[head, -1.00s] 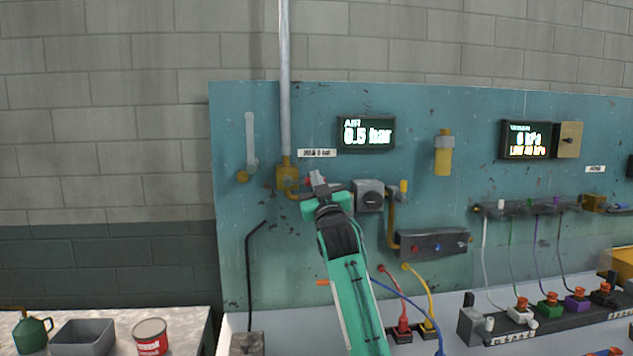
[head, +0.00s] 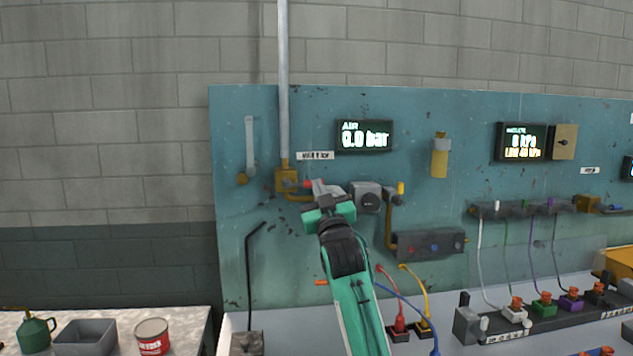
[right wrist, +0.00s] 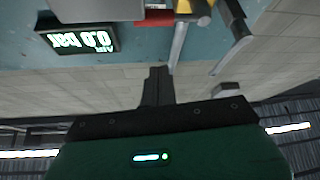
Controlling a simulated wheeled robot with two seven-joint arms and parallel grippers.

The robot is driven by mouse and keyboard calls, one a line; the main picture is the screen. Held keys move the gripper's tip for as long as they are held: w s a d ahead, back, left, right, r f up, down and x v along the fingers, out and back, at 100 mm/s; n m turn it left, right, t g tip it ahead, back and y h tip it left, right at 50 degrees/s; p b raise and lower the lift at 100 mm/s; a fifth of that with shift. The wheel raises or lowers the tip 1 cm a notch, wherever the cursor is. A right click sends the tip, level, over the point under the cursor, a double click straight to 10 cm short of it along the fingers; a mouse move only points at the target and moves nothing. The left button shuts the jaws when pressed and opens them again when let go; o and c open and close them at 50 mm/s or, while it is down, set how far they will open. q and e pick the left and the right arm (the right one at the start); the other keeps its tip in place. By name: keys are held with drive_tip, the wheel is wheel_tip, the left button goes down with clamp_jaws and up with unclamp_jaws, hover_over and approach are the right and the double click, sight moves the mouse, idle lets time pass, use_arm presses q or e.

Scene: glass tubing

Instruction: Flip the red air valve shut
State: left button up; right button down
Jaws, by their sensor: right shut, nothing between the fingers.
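The red air valve lever (head: 308,183) shows as a small red piece beside the brass fitting (head: 287,180) at the foot of the grey pipe. My right gripper (head: 322,187) is shut and empty in front of the panel, just right of the red piece, and hides part of the valve. In the right wrist view the red lever (right wrist: 153,17) lies crosswise at the top, beyond the closed fingers (right wrist: 157,84); a gap seems to separate them. The air display (head: 364,135) reads 0.0 bar. My left gripper is not in view.
The grey regulator (head: 366,197) is close to the right of my gripper. A grey manifold (head: 430,243) is below it. Red and yellow hoses (head: 428,300) hang lower down.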

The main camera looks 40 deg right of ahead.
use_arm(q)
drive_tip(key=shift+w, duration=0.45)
use_arm(e)
drive_tip(key=v, duration=0.3)
drive_tip(key=shift+a+r, duration=0.15)
drive_tip(key=shift+a, duration=0.05)
drive_tip(key=shift+s, duration=0.1)
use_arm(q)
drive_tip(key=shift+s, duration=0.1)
